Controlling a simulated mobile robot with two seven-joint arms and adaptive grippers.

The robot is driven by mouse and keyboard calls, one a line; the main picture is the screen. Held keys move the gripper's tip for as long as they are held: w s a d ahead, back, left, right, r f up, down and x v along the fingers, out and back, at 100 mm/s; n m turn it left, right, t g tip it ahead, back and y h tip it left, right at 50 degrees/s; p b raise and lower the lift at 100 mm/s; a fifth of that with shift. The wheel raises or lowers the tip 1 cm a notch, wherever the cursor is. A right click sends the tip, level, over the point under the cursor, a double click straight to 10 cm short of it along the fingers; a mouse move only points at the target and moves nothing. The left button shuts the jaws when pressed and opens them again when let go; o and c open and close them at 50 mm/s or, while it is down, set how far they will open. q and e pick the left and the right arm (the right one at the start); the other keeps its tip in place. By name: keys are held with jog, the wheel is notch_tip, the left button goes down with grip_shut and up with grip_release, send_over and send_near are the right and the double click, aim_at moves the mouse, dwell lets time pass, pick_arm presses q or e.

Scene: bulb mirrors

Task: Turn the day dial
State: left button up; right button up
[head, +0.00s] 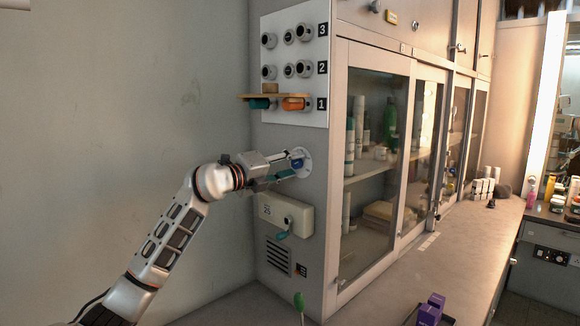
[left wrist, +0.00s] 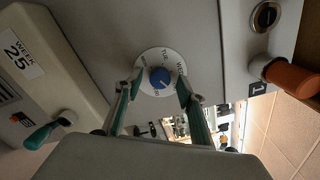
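The day dial is a white lettered disc (head: 307,161) with a blue knob (head: 297,164), on the grey cabinet side below the numbered panel. In the left wrist view, the blue knob (left wrist: 161,78) has a light pointer mark, and the white ring (left wrist: 152,57) carries day letters, partly legible. My left gripper (head: 293,164) is at the dial. In the left wrist view its two teal-padded fingers (left wrist: 160,84) stand apart on either side of the knob, with white dial showing between each finger and the knob. My right gripper is not in view.
Above is a white panel (head: 313,75) with numbered rows, an orange handle (head: 293,104) and a wooden piece (head: 268,97). Below is a cream week box (head: 270,207) with a teal lever (head: 282,235).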

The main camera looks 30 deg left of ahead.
pick_arm(q)
jog(key=shift+s, duration=0.1)
jog(key=b+v, duration=0.2)
jog(key=v, duration=0.4)
jog(key=shift+a, duration=0.1)
dwell(0.4)
jog(key=v, duration=1.1)
jog(key=shift+s, duration=0.4)
jog(key=shift+a, duration=0.1)
